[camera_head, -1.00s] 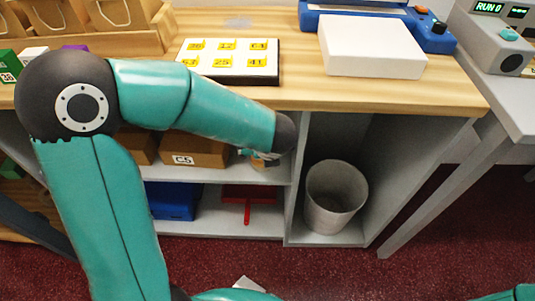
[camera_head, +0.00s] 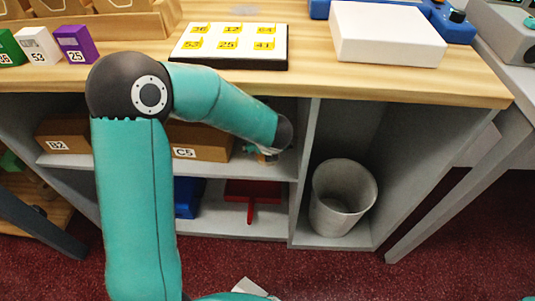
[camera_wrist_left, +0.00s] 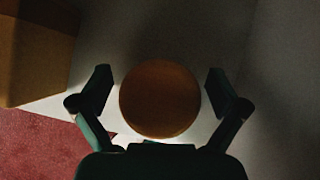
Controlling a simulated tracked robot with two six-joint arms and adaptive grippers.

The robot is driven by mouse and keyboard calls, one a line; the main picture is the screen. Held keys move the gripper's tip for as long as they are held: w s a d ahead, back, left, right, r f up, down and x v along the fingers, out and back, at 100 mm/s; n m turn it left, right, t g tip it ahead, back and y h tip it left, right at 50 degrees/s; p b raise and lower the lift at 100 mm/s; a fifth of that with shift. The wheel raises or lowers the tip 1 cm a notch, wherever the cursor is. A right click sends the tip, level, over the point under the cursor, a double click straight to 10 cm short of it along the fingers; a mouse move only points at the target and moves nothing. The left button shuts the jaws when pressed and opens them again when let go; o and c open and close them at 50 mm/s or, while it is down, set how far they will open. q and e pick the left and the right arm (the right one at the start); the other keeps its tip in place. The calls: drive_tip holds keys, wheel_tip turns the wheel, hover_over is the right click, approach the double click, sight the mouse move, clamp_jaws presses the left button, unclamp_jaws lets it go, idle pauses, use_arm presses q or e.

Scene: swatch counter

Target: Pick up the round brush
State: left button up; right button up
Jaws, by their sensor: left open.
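The round brush (camera_wrist_left: 160,98) shows in the left wrist view as a round brown wooden top, seen end-on. My left gripper (camera_wrist_left: 160,84) is open, with one finger on each side of the brush and a visible gap to it on both sides. In the head view my left gripper (camera_head: 262,153) reaches into the upper shelf of the counter, below the worktop. There it is small and partly hidden by my wrist, and the brush is hard to make out. My right gripper is not in view.
A brown C5 box (camera_head: 200,140) stands left of my left gripper on the shelf. A grey divider (camera_head: 306,150) is close on its right, with a waste bin (camera_head: 343,197) beyond. The worktop (camera_head: 350,85) overhangs. A red item (camera_head: 252,194) lies below.

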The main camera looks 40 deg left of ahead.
use_arm(q)
drive_tip(key=c, duration=1.3)
drive_tip(key=shift+w+r+p, duration=0.1)
drive_tip(key=shift+r+p, duration=0.35)
drive_tip(key=shift+r, duration=0.15)
drive_tip(key=s+d, duration=1.2)
drive_tip(key=s, duration=0.1)
drive_tip(key=shift+s+d+r, duration=0.15)
